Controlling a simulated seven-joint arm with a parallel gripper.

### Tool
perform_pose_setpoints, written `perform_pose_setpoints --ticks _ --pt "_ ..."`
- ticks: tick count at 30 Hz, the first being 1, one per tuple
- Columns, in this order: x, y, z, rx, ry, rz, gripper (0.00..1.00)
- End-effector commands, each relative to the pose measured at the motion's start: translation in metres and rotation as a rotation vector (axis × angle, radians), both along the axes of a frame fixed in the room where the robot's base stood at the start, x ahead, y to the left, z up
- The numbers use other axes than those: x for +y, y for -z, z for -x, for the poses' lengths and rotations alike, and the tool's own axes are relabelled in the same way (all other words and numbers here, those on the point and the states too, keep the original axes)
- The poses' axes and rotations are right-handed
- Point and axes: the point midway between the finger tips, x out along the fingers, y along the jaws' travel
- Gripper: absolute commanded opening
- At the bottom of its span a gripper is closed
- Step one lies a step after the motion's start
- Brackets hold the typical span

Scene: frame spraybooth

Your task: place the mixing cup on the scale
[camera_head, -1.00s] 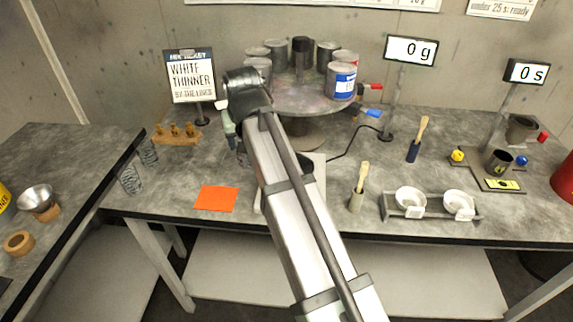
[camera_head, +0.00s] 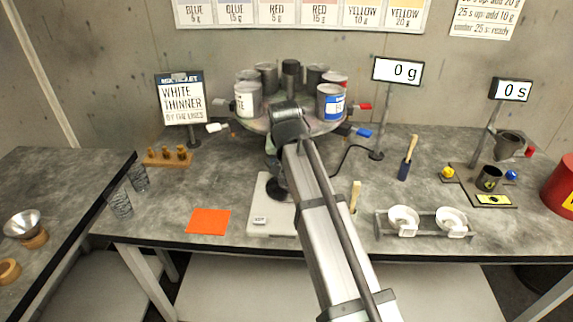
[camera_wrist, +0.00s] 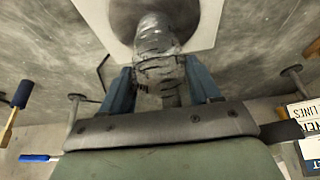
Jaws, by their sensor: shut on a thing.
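The mixing cup (camera_wrist: 158,48) is clear with dark streaks. In the wrist view it sits between the two blue fingers of my gripper (camera_wrist: 160,78), which is shut on it. Beyond the cup is the scale, white with a round dark pan (camera_wrist: 205,12), and the cup overlaps the pan. I cannot tell whether they touch. In the head view the white scale (camera_head: 262,222) stands near the table's front edge, partly behind my arm. My gripper (camera_head: 272,163) is above its pan, and the held cup is mostly hidden. The scale display (camera_head: 397,71) reads 0 g.
Two streaked cups (camera_head: 121,203) stand at the left. An orange card (camera_head: 208,221) lies left of the scale. A can carousel (camera_head: 250,125) stands behind my gripper.

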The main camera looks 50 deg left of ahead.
Motion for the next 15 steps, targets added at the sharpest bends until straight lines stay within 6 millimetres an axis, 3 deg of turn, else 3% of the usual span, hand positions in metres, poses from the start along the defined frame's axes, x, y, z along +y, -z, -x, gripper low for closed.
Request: perform_pose_setpoints --ticks 3,15 --pt "-0.0005 0.0085 0.0004 0.001 0.0 0.001 0.34" --pt "-0.0001 0.012 0.0004 0.0 -0.001 0.0 0.34"
